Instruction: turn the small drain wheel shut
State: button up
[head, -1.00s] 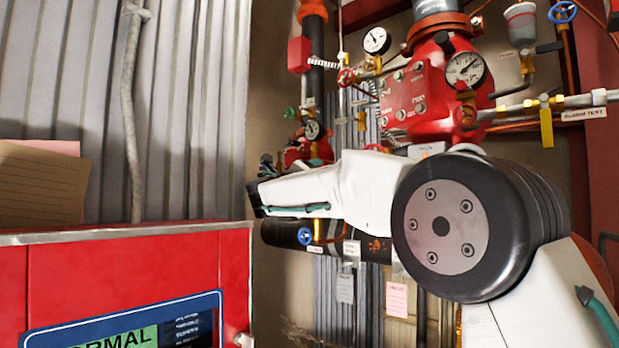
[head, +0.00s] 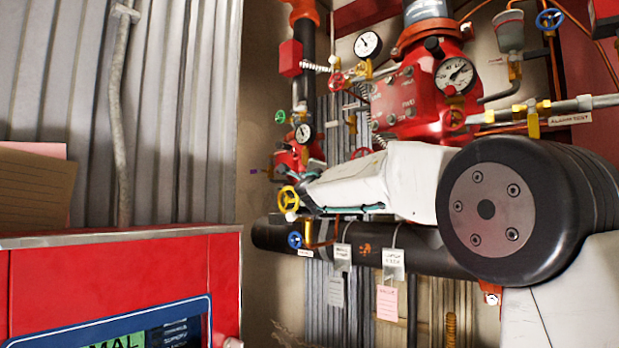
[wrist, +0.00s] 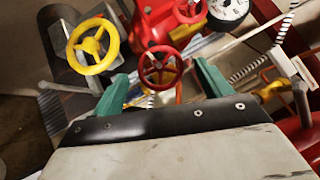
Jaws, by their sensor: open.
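Several handwheels show and no readable label tells which is the drain wheel. In the wrist view a small red wheel (wrist: 161,72) lies between the two green fingertips of my gripper (wrist: 163,84). The jaws are open, and I cannot tell how far the wheel is beyond them. A larger yellow wheel (wrist: 92,45) is up and left of the left fingertip; it also shows in the head view (head: 288,198), just left of my arm's end. A small blue wheel (head: 295,240) sits below it. In the head view my arm hides most of the gripper.
A black horizontal pipe (head: 400,256) with hanging tags runs below my arm. The red valve body (head: 405,105) and gauges (head: 455,75) stand above it. A red panel cabinet (head: 120,275) fills the lower left. Another red wheel (wrist: 190,8) and a gauge (wrist: 228,8) are close ahead.

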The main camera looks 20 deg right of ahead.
jog(key=shift+x, duration=1.6)
jog(key=c, duration=1)
jog(key=shift+m+t, duration=0.5)
jog(key=shift+m, duration=0.3)
jog(key=shift+h, duration=0.3)
jog(key=o, duration=1)
